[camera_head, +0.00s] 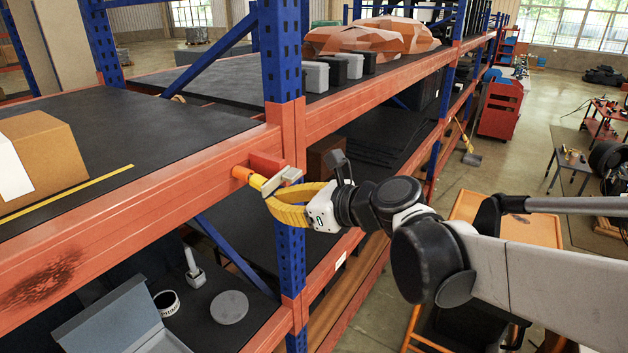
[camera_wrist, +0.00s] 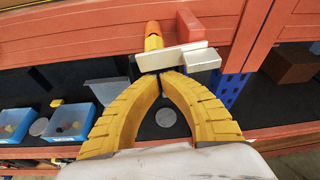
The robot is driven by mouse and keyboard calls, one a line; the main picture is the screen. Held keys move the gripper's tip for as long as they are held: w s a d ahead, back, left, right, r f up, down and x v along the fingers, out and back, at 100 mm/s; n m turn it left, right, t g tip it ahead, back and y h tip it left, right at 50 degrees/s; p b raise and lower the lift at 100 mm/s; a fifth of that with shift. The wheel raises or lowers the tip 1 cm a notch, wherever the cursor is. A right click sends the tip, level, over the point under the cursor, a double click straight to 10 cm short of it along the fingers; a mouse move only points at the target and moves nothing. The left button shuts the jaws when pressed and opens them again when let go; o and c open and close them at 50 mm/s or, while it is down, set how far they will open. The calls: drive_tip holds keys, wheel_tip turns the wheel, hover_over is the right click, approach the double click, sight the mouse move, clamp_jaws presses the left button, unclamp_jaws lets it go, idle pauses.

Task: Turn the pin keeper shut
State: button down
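The pin keeper (camera_head: 284,178) is a pale metal plate with a small block at its right end, on the orange beam's front face. It also shows in the wrist view (camera_wrist: 172,57), lying nearly level across the pin's lower end. The pin (camera_head: 256,181) has an orange outer end and a yellow section, seen also in the wrist view (camera_wrist: 152,38). A red block (camera_head: 266,163) sits beside the pin. My gripper (camera_wrist: 158,74) has its yellow fingers closed together, tips right at the keeper's lower edge. Nothing is visible between them; whether they touch the plate is unclear.
The orange beam (camera_head: 130,205) and blue upright (camera_head: 283,60) stand close to my gripper. A cardboard box (camera_head: 45,150) sits on the upper shelf. On the lower shelf are a grey open case (camera_head: 120,325) and a round disc (camera_head: 229,307). The aisle floor lies to the right.

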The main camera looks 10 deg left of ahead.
drive_tip(key=shift+s+a+r+m, duration=0.1)
drive_tip(key=shift+r+m, duration=0.2)
drive_tip(key=shift+r, duration=0.5)
